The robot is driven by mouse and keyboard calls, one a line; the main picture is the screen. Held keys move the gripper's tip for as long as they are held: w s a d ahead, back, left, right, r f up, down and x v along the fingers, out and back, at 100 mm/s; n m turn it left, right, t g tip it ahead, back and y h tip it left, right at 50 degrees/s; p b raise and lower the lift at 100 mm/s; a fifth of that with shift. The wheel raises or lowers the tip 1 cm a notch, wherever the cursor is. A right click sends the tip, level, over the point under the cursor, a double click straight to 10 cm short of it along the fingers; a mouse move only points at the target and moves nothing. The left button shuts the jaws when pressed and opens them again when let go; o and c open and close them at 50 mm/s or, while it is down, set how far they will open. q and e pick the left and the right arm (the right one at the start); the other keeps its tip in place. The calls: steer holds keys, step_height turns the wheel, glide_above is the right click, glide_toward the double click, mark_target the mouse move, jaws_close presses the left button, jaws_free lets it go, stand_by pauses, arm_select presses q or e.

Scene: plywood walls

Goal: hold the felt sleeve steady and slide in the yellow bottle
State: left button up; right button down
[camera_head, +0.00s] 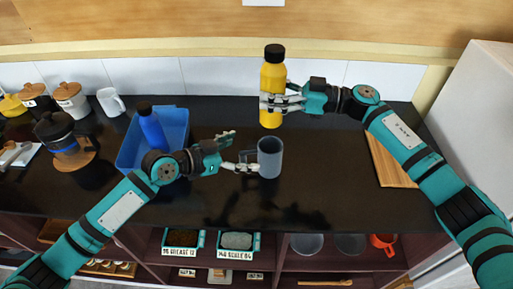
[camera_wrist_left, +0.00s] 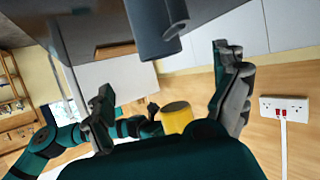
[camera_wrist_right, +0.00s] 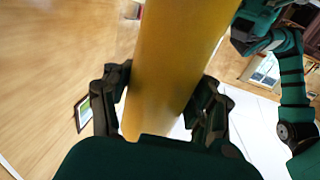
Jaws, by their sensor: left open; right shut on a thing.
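The grey felt sleeve (camera_head: 271,158) stands upright on the black counter, with a loop on its left side; it also shows at the top of the left wrist view (camera_wrist_left: 153,28). My left gripper (camera_head: 238,151) is open just left of the sleeve, its fingers spread towards the loop, and not closed on it. The yellow bottle (camera_head: 272,75) with a black cap is upright above and behind the sleeve, apart from it. My right gripper (camera_head: 274,101) is shut around the bottle's lower half. The bottle fills the middle of the right wrist view (camera_wrist_right: 178,60).
A blue bin (camera_head: 130,150) with a blue bottle (camera_head: 152,128) in it stands left of my left gripper. A coffee press (camera_head: 62,135), a white mug (camera_head: 110,102) and jars are further left. A wooden board (camera_head: 390,165) lies at right. The counter's front middle is clear.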

mark_target(279, 145)
arm_select(q)
steer(key=x, duration=1)
steer(key=shift+w+d, duration=0.1)
arm_select(e)
steer(key=shift+r, duration=0.1)
arm_select(q)
steer(key=c, duration=1.3)
arm_select(e)
steer(key=shift+w+a+f+m+t, duration=0.15)
steer(key=shift+w+f+m+t, duration=0.1)
steer(key=shift+f+m+t, duration=0.5)
steer(key=t, duration=0.1)
steer(key=f+m+t+h, duration=0.1)
steer(key=t, duration=0.1)
steer(key=shift+w, duration=0.2)
steer(key=shift+s+d+f+m+t+h, duration=0.1)
steer(key=shift+d+f+m+t+h, duration=0.1)
steer(key=shift+f+m+t+h, duration=0.5)
steer(key=shift+s+d+f+m+t+h, duration=0.1)
steer(key=shift+d+f+m+t+h, duration=0.2)
steer(key=shift+m+t, duration=0.65)
steer(key=shift+a, duration=0.1)
